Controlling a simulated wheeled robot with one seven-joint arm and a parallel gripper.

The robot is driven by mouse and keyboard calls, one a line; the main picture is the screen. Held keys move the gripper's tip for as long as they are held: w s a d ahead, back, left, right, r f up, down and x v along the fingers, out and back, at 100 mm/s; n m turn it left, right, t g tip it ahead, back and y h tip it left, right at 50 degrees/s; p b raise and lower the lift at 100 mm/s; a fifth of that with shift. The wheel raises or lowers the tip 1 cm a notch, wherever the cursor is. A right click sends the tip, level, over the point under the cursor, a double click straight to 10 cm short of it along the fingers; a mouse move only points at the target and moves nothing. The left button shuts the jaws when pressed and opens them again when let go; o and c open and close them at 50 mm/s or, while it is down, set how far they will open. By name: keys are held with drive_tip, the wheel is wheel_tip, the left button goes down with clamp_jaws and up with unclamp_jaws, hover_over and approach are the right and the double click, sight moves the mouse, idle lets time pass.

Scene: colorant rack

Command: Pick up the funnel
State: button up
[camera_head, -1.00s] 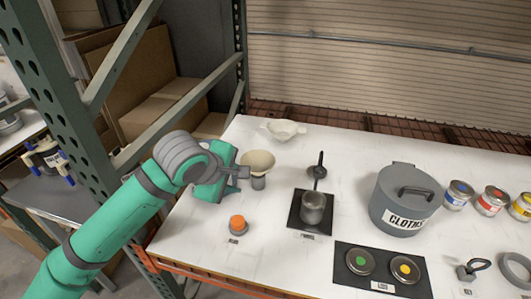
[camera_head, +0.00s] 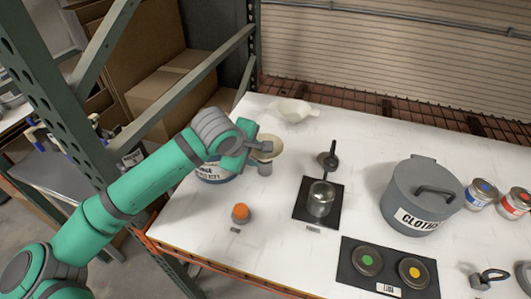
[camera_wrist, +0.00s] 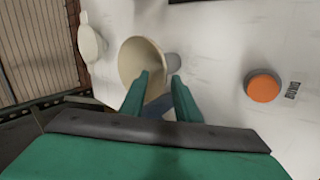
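The funnel (camera_head: 271,153) is a cream cone with its wide mouth up, seated over a small grey cylinder (camera_head: 265,169) near the left part of the white table. My gripper (camera_head: 261,148) is at the funnel's left side, level with its rim, and overlaps it in the head view. In the wrist view the funnel's mouth (camera_wrist: 138,57) lies just ahead of my gripper (camera_wrist: 159,75). The two green fingers stand apart there, with part of the cone showing between them. I cannot tell whether a finger touches it.
A labelled can (camera_head: 214,172) stands under my gripper. An orange-topped button (camera_head: 240,213) is in front, and a pale bowl (camera_head: 292,111) behind. A green shelf post (camera_head: 55,95) is at left.

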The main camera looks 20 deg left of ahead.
sight(258, 157)
drive_tip(key=shift+x, duration=2.15)
drive_tip(key=shift+s+d+f, duration=0.15)
clamp_jaws()
